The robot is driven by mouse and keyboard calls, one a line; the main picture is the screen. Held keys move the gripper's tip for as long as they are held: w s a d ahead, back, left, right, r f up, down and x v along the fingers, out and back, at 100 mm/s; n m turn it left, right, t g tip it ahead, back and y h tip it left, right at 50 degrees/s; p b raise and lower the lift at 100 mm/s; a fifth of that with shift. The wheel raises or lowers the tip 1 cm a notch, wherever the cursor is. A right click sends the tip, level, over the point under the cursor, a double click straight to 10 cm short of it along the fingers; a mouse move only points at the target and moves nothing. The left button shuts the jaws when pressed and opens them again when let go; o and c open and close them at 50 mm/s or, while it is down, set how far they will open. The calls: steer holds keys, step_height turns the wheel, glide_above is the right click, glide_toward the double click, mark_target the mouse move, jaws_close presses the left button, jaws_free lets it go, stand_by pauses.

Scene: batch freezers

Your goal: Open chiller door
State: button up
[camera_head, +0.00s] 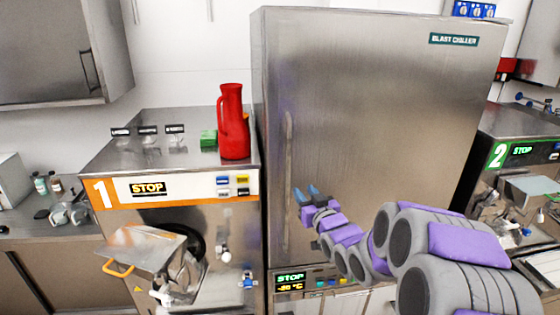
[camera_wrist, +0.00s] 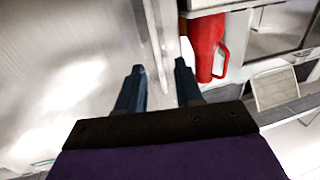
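The blast chiller door (camera_head: 370,130) is a tall brushed-steel panel and looks shut. Its long vertical handle (camera_head: 288,180) runs along the left side of the door. My gripper (camera_head: 307,190) is in front of the door, a little right of the handle's lower part. In the wrist view, my gripper (camera_wrist: 158,70) has its two dark blue fingers spread apart. A pale upright bar, seemingly the handle (camera_wrist: 155,40), shows beyond the gap between the fingertips. I cannot tell how far off it is, and nothing is seen held.
Batch freezer 1 (camera_head: 180,190) stands left of the chiller, with a red jug (camera_head: 234,125) and a green block (camera_head: 208,137) on top. Its tilted metal chute (camera_head: 145,248) sticks out in front. Freezer 2 (camera_head: 520,150) stands on the right. The chiller's control panel (camera_head: 290,282) is below the door.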

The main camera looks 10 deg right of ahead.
glide_toward(289, 168)
steer(key=w+p, duration=0.1)
steer(key=w, duration=0.2)
steer(key=w+p, duration=0.1)
steer(key=w, duration=0.2)
steer(key=w+a+p, duration=0.1)
steer(key=w, duration=0.3)
steer(key=shift+w+a, duration=0.4)
steer(key=shift+a, duration=0.5)
steer(key=shift+s+d, duration=0.1)
steer(key=shift+d, duration=0.4)
steer(key=c, duration=0.4)
steer(key=shift+c, duration=0.8)
steer(key=shift+a, duration=0.15)
jaws_close()
